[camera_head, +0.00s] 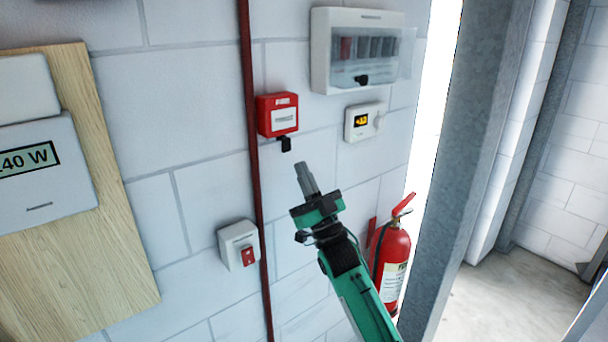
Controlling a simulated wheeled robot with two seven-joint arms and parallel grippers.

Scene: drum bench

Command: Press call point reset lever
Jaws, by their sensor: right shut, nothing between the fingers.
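The red call point (278,114) is fixed to the white block wall, with a pale label on its front. Its small black reset lever (286,144) sticks out below the box. My right gripper (301,166) is shut and empty, with its fingertips a little below and to the right of the lever in the picture. A gap shows between the fingertips and the lever. My left gripper is not in view.
A red pipe (247,80) runs down the wall left of the call point. A breaker box (362,50), a small display unit (364,121) and a red-switch box (239,245) are nearby. A fire extinguisher (391,262) stands right of my arm, beside a grey column (470,150).

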